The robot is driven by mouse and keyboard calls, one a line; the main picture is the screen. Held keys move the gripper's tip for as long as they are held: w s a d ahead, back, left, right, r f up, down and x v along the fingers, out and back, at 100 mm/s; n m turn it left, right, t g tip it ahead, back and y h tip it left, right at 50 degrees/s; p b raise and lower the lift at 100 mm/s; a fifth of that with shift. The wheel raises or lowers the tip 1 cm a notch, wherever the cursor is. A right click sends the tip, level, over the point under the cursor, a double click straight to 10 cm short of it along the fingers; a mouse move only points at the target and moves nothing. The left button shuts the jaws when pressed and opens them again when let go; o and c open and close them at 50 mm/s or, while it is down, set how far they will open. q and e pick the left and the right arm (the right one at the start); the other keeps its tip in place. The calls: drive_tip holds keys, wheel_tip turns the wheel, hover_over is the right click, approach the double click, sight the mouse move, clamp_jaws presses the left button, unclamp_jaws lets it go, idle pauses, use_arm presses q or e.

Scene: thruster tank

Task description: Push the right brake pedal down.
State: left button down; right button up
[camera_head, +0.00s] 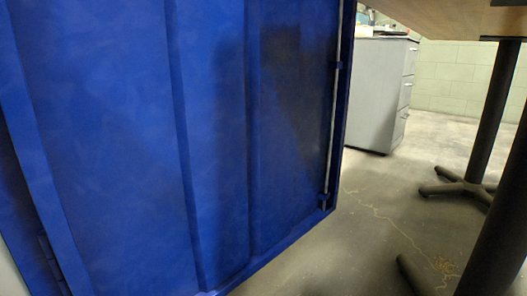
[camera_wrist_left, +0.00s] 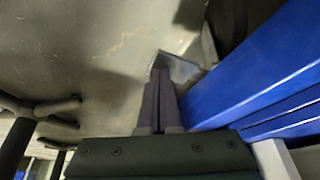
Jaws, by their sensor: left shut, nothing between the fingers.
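The blue tank (camera_head: 215,150) fills the left and middle of the head view, with upright ribs and a thin rod along its right edge. Its blue frame also shows at the right of the left wrist view (camera_wrist_left: 255,68). My left gripper (camera_wrist_left: 160,74) is shut and empty, its two fingers side by side. A flat grey plate (camera_wrist_left: 181,68), possibly the brake pedal, lies at the fingertips beside the blue frame. I cannot tell whether they touch. A dark shape (camera_wrist_left: 230,22) behind the plate is unclear. My right gripper is not in view.
A table with a wooden top (camera_head: 455,16) and dark legs (camera_head: 497,110) stands at the right of the head view. A grey drawer cabinet (camera_head: 375,95) stands behind the tank. Concrete floor (camera_head: 385,215) is clear between the tank and table legs.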

use_arm(q)
drive_tip(key=shift+f+b, duration=0.85)
drive_tip(key=shift+f, duration=0.4)
drive_tip(key=shift+f+b, duration=0.45)
drive_tip(key=shift+f, duration=0.15)
drive_tip(key=shift+f+b, duration=0.75)
drive_tip(key=shift+f, duration=0.25)
drive_tip(key=shift+r, duration=0.15)
wheel_tip(320, 180, up, 2)
drive_tip(key=p, duration=0.3)
drive_tip(key=shift+s+r, duration=0.1)
drive_tip(key=shift+r, duration=0.15)
drive_tip(key=p, duration=0.1)
drive_tip(key=r+p, duration=0.1)
drive_tip(key=r, duration=0.1)
drive_tip(key=shift+w+d+r+p, duration=0.15)
drive_tip(key=shift+w+d+p, duration=0.15)
drive_tip(key=shift+p, duration=0.1)
drive_tip(key=r+p, duration=0.3)
drive_tip(key=shift+s+a, duration=0.25)
drive_tip(key=shift+a, duration=0.1)
drive_tip(key=shift+w+r+p, duration=0.1)
drive_tip(key=shift+r+p, duration=0.25)
drive_tip(key=shift+p, duration=0.15)
